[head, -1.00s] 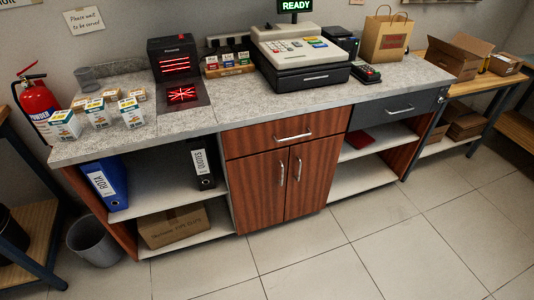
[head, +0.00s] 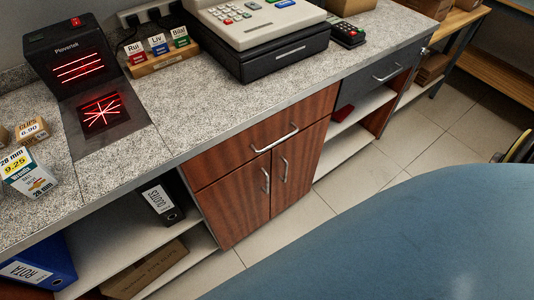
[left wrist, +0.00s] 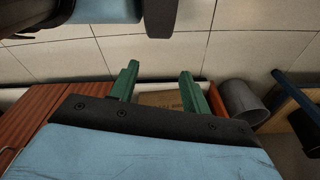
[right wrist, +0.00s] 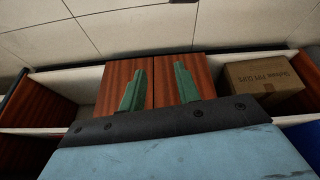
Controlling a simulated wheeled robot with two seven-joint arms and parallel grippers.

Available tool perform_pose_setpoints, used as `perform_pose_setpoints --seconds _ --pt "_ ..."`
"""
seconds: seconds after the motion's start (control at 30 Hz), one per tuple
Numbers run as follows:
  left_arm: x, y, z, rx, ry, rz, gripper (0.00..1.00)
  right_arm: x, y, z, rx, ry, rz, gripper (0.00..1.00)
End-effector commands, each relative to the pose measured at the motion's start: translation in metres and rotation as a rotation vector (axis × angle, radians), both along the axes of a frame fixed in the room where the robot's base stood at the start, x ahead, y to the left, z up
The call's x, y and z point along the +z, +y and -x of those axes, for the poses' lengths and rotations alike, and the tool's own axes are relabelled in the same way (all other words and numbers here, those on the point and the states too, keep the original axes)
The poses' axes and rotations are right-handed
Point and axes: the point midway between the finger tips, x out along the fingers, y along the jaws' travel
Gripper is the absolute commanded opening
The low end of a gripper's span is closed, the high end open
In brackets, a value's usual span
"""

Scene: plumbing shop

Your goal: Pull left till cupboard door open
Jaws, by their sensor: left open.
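In the head view the red-brown cupboard's left door (head: 232,203) is shut, with an upright metal handle (head: 266,181) near its right edge. The right door (head: 304,160) beside it is also shut, with its own handle (head: 284,169). Neither gripper shows in the head view. My left gripper (left wrist: 158,82) is open and empty, its green fingers in front of the open shelf with the cardboard box; red-brown wood is at the left. My right gripper (right wrist: 160,82) is open and empty, its fingers in front of the two doors (right wrist: 168,95); no handle shows there.
A drawer with a handle (head: 274,139) is above the doors. The granite counter (head: 200,105) carries a scanner (head: 75,65) and till (head: 265,40). A cardboard box (right wrist: 262,76) stands on the shelf beside the doors. A grey bin (left wrist: 244,101) stands on the floor. My blue arm covers the head view's lower right.

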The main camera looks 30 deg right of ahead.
Motion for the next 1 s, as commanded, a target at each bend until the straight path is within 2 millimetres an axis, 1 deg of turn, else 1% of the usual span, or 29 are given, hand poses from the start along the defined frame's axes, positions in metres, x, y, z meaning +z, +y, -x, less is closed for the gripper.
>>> perform_pose_setpoints --seconds 0.03,0.1,0.17,0.2,0.3,0.4,0.5,0.63,0.8,1.0 --pt "-0.016 -0.003 -0.019 0.002 -0.02 0.003 0.47 -0.018 -0.012 -0.023 0.005 -0.08 -0.003 0.32" --pt "-0.016 -0.007 -0.041 0.006 -0.033 0.005 0.47 -0.02 -0.023 -0.054 0.009 -0.191 -0.016 0.32" --pt "-0.013 -0.009 -0.059 0.009 -0.046 0.006 0.47 -0.018 -0.03 -0.08 0.014 -0.286 -0.03 0.32" --pt "-0.01 -0.011 -0.07 0.011 -0.055 0.007 0.47 -0.016 -0.035 -0.095 0.02 -0.348 -0.04 0.32" --pt "0.001 -0.014 -0.093 0.015 -0.076 0.008 0.47 -0.009 -0.043 -0.13 0.035 -0.499 -0.071 0.32" --pt "0.016 -0.016 -0.109 0.019 -0.098 0.01 0.47 0.002 -0.046 -0.16 0.053 -0.645 -0.11 0.32" --pt "0.034 -0.017 -0.12 0.023 -0.12 0.011 0.47 0.016 -0.047 -0.184 0.072 -0.784 -0.157 0.32" --pt "0.059 -0.016 -0.123 0.026 -0.143 0.011 0.47 0.036 -0.044 -0.204 0.095 -0.939 -0.222 0.32" --pt "0.086 -0.014 -0.118 0.029 -0.165 0.01 0.47 0.057 -0.039 -0.215 0.112 -1.072 -0.291 0.32" --pt "0.102 -0.014 -0.114 0.03 -0.18 0.014 0.47 0.07 -0.035 -0.222 0.117 -1.13 -0.325 0.32"
